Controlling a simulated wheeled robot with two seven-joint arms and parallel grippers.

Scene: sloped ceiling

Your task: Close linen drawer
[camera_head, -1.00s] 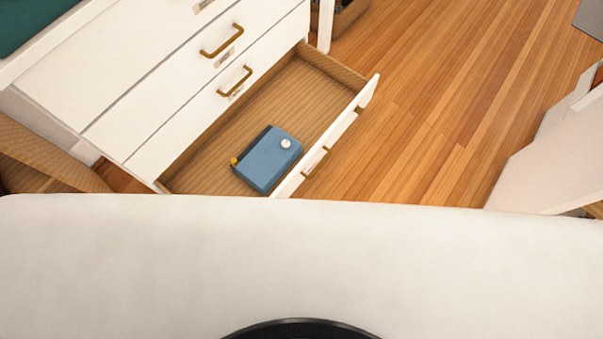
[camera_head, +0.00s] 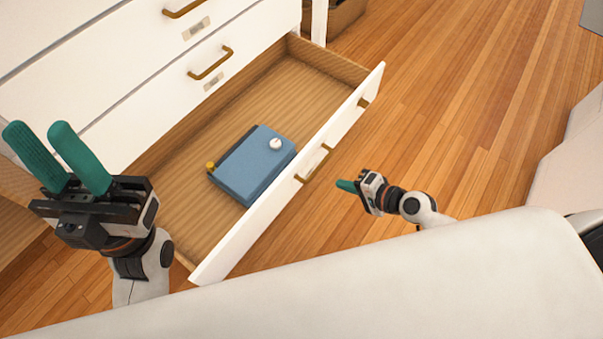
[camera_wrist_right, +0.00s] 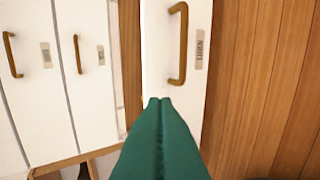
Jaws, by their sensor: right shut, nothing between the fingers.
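The linen drawer (camera_head: 345,127) is the lowest one of the white dresser and stands pulled out, with a wooden inside. A blue box-like object (camera_head: 250,168) with a white knob lies in it. Its front carries brass handles; one handle (camera_wrist_right: 178,43) shows beside a "LINEN" label (camera_wrist_right: 198,52) in the right wrist view. My right gripper (camera_head: 346,186) is shut and empty, just outside the drawer front near a handle. In the wrist view its green tips (camera_wrist_right: 160,102) point at the front below the handle; contact is unclear. My left gripper (camera_head: 57,145) is open and empty, left of the drawer.
The upper dresser drawers (camera_head: 130,70) are shut, with brass handles. A wicker basket (camera_head: 345,14) stands beyond a white leg at the back. The wooden floor (camera_head: 450,110) right of the drawer is clear. A white object (camera_head: 570,160) stands at the right edge.

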